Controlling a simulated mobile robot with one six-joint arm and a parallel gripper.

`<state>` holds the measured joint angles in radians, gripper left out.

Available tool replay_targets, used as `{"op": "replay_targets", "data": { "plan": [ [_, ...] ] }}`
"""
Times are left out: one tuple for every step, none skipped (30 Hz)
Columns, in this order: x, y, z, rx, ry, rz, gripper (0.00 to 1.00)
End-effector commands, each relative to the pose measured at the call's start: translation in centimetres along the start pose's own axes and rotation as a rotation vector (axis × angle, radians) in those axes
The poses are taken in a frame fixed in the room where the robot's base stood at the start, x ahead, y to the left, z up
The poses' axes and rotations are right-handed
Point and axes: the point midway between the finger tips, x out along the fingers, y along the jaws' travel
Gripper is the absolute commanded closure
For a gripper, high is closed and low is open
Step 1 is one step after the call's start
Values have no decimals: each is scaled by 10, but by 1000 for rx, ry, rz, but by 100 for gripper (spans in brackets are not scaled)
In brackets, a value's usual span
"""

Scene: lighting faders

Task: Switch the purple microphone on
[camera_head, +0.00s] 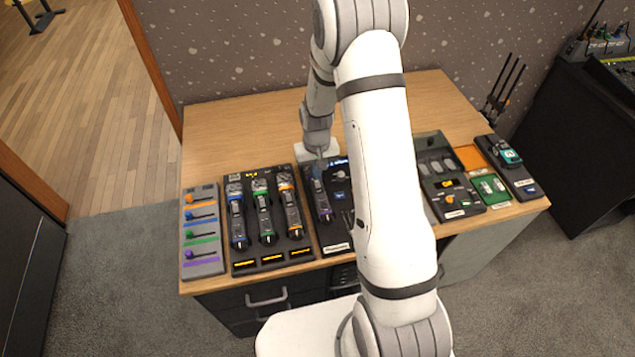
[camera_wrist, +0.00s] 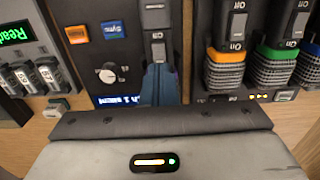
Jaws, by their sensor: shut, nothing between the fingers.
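The purple microphone (camera_head: 322,204) lies in a dark tray left of my arm in the head view, its handle running toward the front. In the wrist view its dark handle (camera_wrist: 155,14) shows a grey sliding switch (camera_wrist: 158,48) with an "On" label. My gripper (camera_head: 318,170) is shut and empty, pointing down over the head end of this microphone. In the wrist view the bluish fingers (camera_wrist: 160,72) end close to the switch; I cannot tell whether they touch it. The fingers hide the microphone's head and ring.
Microphones with blue (camera_head: 238,218), green (camera_head: 263,213) and orange (camera_head: 290,210) rings lie in the tray at left. A fader panel (camera_head: 203,262) stands farther left. A knob (camera_wrist: 109,73) is beside the purple microphone. My arm hides part of the desk (camera_head: 240,125), whose back left is clear.

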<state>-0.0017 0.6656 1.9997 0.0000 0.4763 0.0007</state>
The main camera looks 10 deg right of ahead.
Motion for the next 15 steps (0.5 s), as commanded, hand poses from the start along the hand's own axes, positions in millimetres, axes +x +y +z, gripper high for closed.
{"op": "replay_targets", "data": {
  "plan": [
    [0,0,0,0,0,0,100],
    [0,1,0,1,0,0,100],
    [0,1,0,1,0,0,100],
    [0,1,0,1,0,0,100],
    [1,1,0,1,0,0,100],
    [1,1,0,1,0,0,100],
    [2,1,0,1,0,0,100],
    [2,1,0,1,0,0,100],
    [3,1,0,1,0,0,100],
    [3,1,0,1,0,0,100],
    [4,1,0,1,0,0,100],
    [4,1,0,1,0,0,100],
    [5,1,0,1,0,0,100],
    [5,1,0,1,0,0,100],
    [6,1,0,1,0,0,100]
  ]
}}
